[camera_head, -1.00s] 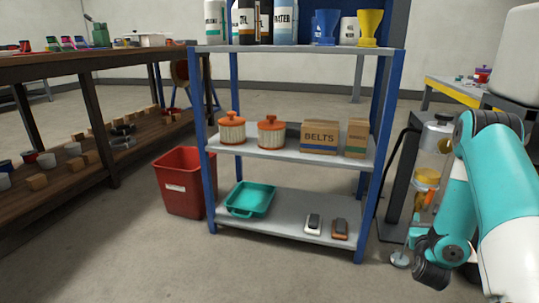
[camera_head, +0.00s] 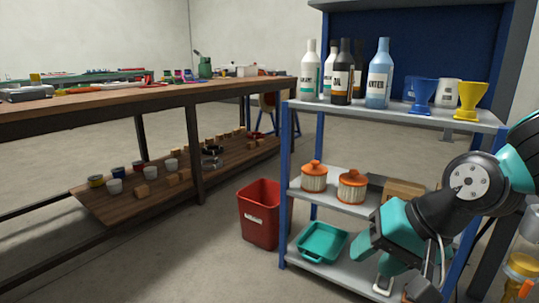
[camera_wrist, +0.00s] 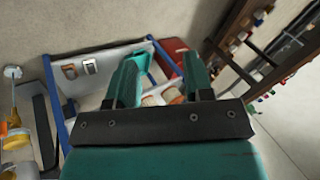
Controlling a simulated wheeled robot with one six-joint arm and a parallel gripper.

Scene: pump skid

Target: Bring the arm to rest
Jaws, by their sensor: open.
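My arm reaches in from the right in the head view, bent at a black and teal joint. My gripper (camera_head: 407,274) points down in front of the blue-legged shelf rack (camera_head: 284,200), partly covering its right side. In the wrist view my gripper (camera_wrist: 160,68) has two teal fingers standing apart, with nothing held between them. Beyond the fingers, the rack's shelf (camera_wrist: 112,62) shows at a slant. I cannot tell the exact gap between gripper and rack.
Bottles (camera_head: 378,75) and funnels stand on the top shelf; orange-lidded canisters (camera_head: 314,176) stand on the middle one. A teal tray (camera_head: 321,242) lies below. A red bin (camera_head: 260,213) stands left of the rack. A long wooden workbench (camera_head: 120,100) is at left. Floor between them is open.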

